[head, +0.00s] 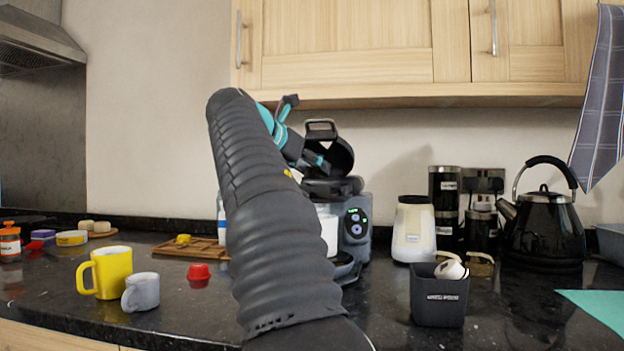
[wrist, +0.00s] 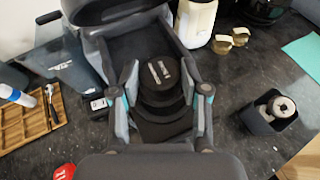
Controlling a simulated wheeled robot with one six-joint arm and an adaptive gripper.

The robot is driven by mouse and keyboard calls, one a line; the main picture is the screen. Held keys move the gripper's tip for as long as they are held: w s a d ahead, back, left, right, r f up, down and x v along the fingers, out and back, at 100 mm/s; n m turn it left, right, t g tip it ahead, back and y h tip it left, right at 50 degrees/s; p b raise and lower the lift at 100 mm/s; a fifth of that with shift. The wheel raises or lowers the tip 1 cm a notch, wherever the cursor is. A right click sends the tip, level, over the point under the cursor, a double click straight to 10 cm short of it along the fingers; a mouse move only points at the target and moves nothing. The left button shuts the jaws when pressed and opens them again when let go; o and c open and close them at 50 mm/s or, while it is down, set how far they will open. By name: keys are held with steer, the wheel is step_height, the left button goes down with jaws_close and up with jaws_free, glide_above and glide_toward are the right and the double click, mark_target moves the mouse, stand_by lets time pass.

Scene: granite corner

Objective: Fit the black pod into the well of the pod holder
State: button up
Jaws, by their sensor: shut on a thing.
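My gripper (wrist: 161,72) is shut on the black pod (wrist: 160,76), a dark round piece with a white label, held between its two fingers. In the head view my gripper (head: 318,160) is at the coffee machine (head: 357,222), beside its raised black lid (head: 340,155). The pod appears over the machine's dark top in the wrist view (wrist: 140,48). I cannot make out the pod holder's well; the pod and fingers cover much of that area. I cannot tell whether the pod touches the machine.
A cream canister (head: 413,230), black kettle (head: 543,225) and dark bin (head: 439,297) stand to the right. A wooden tray (head: 195,248), red pod (head: 199,272), yellow mug (head: 105,272) and grey mug (head: 141,292) are left. The raised lid is close to my gripper.

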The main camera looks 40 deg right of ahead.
mark_target(307, 178)
steer(key=shift+f, duration=1.25)
steer(key=shift+f, duration=0.3)
steer(key=shift+f, duration=0.15)
steer(key=o, duration=0.8)
steer(key=shift+o, duration=0.7)
steer(key=shift+f, duration=0.1)
steer(key=shift+r, duration=0.5)
steer(key=v, duration=1.2)
